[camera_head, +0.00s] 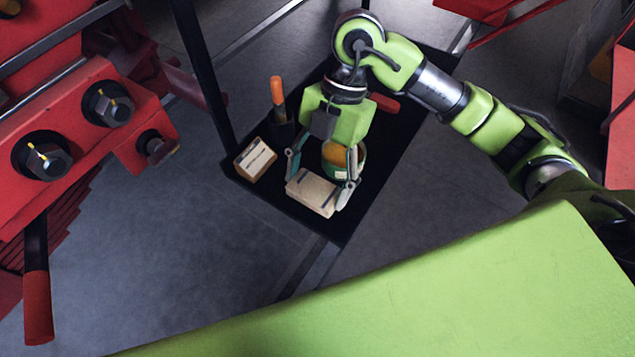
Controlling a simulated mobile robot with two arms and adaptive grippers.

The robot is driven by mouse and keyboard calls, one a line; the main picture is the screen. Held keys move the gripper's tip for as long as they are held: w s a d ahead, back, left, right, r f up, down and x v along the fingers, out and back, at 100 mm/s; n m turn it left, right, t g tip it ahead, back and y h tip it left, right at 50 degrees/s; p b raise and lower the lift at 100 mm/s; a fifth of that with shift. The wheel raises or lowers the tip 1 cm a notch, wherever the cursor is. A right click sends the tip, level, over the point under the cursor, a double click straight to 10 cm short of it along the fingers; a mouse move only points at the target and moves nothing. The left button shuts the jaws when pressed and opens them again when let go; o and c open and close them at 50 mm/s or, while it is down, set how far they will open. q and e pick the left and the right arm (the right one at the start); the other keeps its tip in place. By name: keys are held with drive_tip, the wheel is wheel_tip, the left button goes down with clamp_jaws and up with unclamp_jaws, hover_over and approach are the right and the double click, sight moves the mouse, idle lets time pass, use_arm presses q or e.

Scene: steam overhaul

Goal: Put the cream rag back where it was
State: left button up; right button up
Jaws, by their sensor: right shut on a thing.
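The cream rag (311,194) is a folded pad with dark blue stripes, over the near part of a black cart top (344,223). My right gripper (317,187) points down and is shut on the rag, with one finger at its left side and one at its right. I cannot tell whether the rag touches the cart top or is slightly above it. My left gripper is not in view.
A small box with a white label (255,160) is left of the rag. A green tin with orange contents (358,160) stands close behind it. An orange-handled tool (278,92) stands upright farther back, near a black post (205,70). Red machinery (75,125) fills the left.

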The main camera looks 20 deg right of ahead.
sight(317, 189)
drive_tip(key=shift+w+d+f, duration=0.1)
drive_tip(key=shift+w+f, duration=0.3)
drive_tip(key=shift+f, duration=0.05)
drive_tip(key=shift+w+d+f, duration=0.1)
drive_tip(key=shift+w+f, duration=0.1)
drive_tip(key=shift+f, duration=0.1)
wheel_tip(317, 189, down, 3)
drive_tip(key=shift+w+f+p, duration=0.1)
drive_tip(key=shift+w+p, duration=0.05)
drive_tip(key=shift+p, duration=0.15)
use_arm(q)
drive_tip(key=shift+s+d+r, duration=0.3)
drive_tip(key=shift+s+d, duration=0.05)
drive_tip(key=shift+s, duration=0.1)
use_arm(e)
drive_tip(key=shift+f, duration=0.1)
drive_tip(key=shift+f, duration=0.1)
drive_tip(key=o, duration=1)
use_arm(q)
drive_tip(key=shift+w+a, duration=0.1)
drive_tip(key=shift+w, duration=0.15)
